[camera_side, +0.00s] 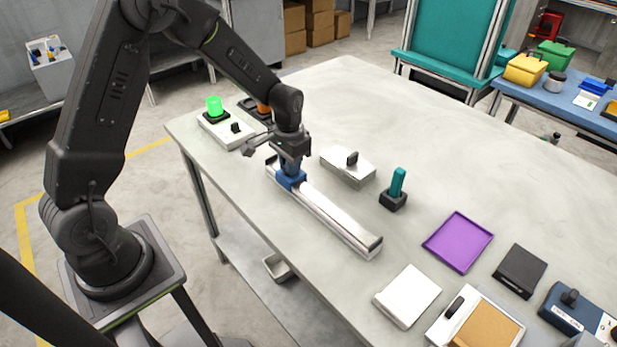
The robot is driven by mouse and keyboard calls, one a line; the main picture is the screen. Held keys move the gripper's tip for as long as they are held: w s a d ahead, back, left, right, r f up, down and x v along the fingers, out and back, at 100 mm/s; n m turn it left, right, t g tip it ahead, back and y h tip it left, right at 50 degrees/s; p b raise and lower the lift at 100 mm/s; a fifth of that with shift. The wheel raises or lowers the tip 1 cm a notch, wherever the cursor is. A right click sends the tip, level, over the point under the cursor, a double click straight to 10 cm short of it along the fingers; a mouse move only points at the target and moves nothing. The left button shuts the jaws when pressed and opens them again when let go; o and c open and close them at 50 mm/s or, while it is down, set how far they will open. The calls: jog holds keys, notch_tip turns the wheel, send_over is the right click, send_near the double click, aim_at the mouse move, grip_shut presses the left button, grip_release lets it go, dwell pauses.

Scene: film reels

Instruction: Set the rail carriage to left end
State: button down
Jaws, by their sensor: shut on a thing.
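The rail (338,218) is a long silvery bar lying diagonally on the grey table. The blue carriage (291,180) sits on the rail near its upper-left end. My gripper (291,168) points down over the carriage and is shut on its upper part. The fingertips and the gripped part of the carriage are largely hidden by the gripper body.
A white box with a green lamp (214,105) is at the far left. A purple tray (458,242) and white plate (408,296) lie to the right.

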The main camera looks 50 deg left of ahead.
jog(key=a, duration=0.5)
jog(key=shift+a, duration=0.1)
jog(key=c, duration=1.2)
grip_release()
jog(key=shift+o, duration=0.3)
jog(key=shift+r, duration=0.15)
notch_tip(320, 180, up, 14)
jog(key=shift+f, duration=0.2)
